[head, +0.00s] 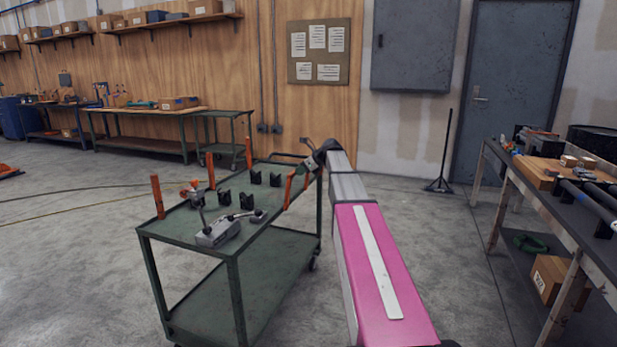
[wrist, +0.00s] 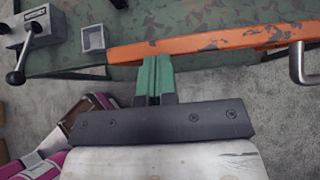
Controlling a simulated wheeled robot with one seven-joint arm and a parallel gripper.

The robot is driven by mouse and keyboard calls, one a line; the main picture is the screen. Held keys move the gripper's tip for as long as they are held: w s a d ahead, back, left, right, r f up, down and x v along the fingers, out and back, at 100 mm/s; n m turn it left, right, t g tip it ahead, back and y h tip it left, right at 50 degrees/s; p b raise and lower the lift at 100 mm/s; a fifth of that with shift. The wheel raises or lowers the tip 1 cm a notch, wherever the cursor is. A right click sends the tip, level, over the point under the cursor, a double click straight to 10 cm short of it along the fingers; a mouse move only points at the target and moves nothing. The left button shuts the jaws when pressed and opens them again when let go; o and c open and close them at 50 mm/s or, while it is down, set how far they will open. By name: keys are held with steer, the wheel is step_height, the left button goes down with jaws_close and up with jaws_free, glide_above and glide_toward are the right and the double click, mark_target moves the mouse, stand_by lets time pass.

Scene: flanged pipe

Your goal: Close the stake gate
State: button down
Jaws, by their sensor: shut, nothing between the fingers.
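The green cart (head: 180,228) stands in the middle of the head view with orange stakes around its top. A worn orange bar (head: 290,187), which looks like the stake gate, stands tilted at the cart's right edge. In the wrist view the orange bar (wrist: 215,41) crosses the upper part, over the cart's edge. My gripper (wrist: 154,62) is shut and empty, its green fingertips at the bar's lower edge; I cannot tell whether they touch. In the head view my gripper (head: 310,163) is small and dark beside the bar's upper end.
A grey clamp with a lever (head: 218,232) and several black V-blocks (head: 247,201) sit on the cart top. A metal handle (wrist: 302,62) shows at the right of the wrist view. A workbench (head: 560,205) stands at right.

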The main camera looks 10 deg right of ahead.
steer(key=shift+w+a+r, duration=0.15)
steer(key=shift+w+a, duration=0.2)
steer(key=shift+a, duration=0.2)
steer(key=shift+w+a+r, duration=0.1)
steer(key=shift+w+a, duration=0.25)
steer(key=shift+a, duration=0.15)
